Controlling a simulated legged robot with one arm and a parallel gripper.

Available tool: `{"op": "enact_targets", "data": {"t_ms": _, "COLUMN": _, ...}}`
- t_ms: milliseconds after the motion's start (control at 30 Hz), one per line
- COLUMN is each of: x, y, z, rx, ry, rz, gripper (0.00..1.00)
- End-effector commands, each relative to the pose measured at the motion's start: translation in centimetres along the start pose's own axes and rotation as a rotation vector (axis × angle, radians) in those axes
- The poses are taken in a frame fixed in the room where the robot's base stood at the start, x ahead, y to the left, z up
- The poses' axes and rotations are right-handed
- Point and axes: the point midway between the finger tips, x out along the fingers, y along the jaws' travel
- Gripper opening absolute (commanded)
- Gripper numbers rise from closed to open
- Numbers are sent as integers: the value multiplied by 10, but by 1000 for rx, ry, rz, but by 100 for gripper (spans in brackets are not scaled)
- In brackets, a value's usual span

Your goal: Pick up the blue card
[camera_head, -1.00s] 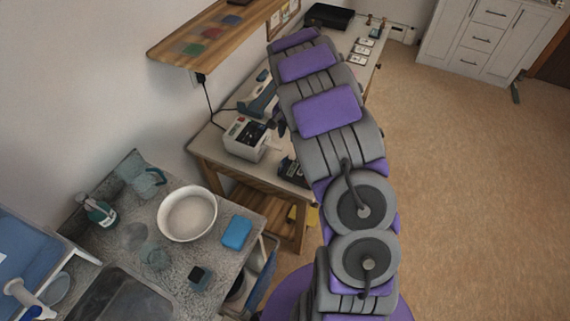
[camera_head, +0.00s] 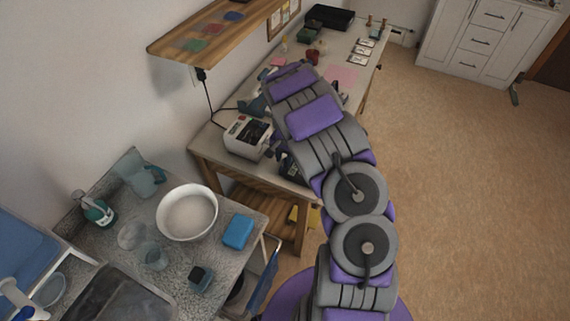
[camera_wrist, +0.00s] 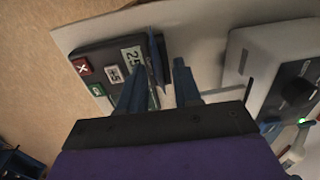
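In the wrist view the two dark blue fingers of my gripper (camera_wrist: 162,82) are apart, above a dark card terminal (camera_wrist: 101,63) with a small display and red and green keys. A thin blue sheet (camera_wrist: 153,52), seen almost edge-on, rises between the fingers, nearer the left one; it looks like the blue card, but I cannot tell for sure. No firm contact on both its sides shows. In the head view my arm hides the gripper, and the terminal is only partly visible (camera_head: 291,170).
A white printer-like device (camera_head: 247,137) stands close to the terminal on the desk; its grey-white body (camera_wrist: 250,50) is at right in the wrist view. A shelf (camera_head: 172,50) with coloured flat pieces hangs above. The desk's right edge is near, with open floor beyond.

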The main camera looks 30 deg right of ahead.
Motion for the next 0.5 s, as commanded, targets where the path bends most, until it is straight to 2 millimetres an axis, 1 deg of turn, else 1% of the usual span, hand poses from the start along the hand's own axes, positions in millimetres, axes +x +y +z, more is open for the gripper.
{"op": "enact_targets", "data": {"t_ms": 33, "x": 10, "y": 1, "z": 0, "rx": 0, "ry": -3, "rz": 1, "gripper": 33}}
{"op": "enact_targets", "data": {"t_ms": 100, "x": 15, "y": 2, "z": -1, "rx": 0, "ry": -4, "rz": 0, "gripper": 33}}
{"op": "enact_targets", "data": {"t_ms": 333, "x": 16, "y": 3, "z": -3, "rx": 1, "ry": -5, "rz": -4, "gripper": 33}}
{"op": "enact_targets", "data": {"t_ms": 500, "x": 16, "y": 2, "z": -2, "rx": 1, "ry": -4, "rz": -3, "gripper": 17}}
